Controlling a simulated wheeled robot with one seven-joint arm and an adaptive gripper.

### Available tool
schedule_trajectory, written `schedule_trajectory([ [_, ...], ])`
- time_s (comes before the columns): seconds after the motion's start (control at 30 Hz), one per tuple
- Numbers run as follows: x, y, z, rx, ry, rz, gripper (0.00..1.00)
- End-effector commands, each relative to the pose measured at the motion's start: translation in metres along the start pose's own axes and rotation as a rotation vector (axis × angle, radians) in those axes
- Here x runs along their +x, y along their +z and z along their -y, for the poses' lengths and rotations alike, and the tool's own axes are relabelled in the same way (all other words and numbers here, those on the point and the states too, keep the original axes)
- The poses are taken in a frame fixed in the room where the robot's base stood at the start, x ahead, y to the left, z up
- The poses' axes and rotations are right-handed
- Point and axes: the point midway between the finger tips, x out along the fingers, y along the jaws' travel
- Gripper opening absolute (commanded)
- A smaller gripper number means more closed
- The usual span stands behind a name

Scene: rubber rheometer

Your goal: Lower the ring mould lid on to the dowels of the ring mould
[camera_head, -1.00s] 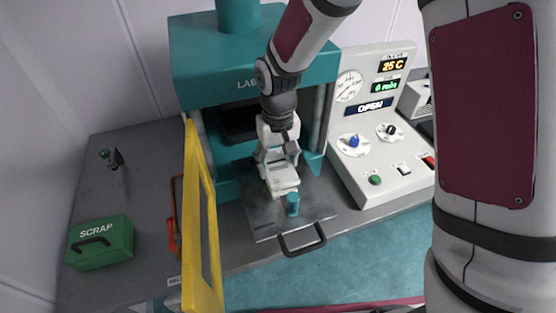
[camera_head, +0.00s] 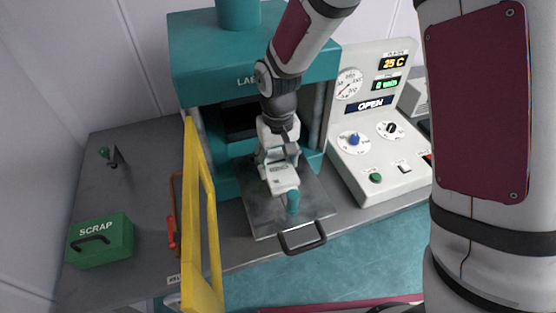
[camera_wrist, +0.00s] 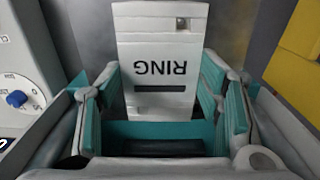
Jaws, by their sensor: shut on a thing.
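The ring mould lid is a pale plate (camera_wrist: 160,50) marked RING, upside down in the wrist view, with a dark slot below the lettering. In the head view the lid (camera_head: 283,180) is over the metal tray of the press. My gripper (camera_wrist: 163,128) is shut on the lid, with its fingers to either side of a teal bar; it also shows in the head view (camera_head: 275,158). A short teal cylinder (camera_head: 293,204) is at the lid's front edge. The ring mould and its dowels are not clearly visible, and I cannot tell whether the lid touches them.
The tray (camera_head: 262,222) has a dark front handle (camera_head: 302,238). A yellow open guard (camera_head: 196,225) stands at the left of the teal press (camera_head: 190,60). The control panel (camera_head: 375,165) is at the right and reads OPEN. A green SCRAP box (camera_head: 100,242) is far left.

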Motion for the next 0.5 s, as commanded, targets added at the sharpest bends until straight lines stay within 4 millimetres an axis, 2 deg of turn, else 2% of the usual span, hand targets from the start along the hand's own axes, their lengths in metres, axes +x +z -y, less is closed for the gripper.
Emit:
schedule_trajectory([
  [0.4,0.0044,-0.0004,0.0001,0.0,0.0,-0.001,0.21],
  [0.43,0.0045,-0.0004,0.0001,0.0,0.0,-0.001,0.62],
  [0.5,0.0044,-0.0003,0.0001,0.0,0.0,-0.001,0.78],
])
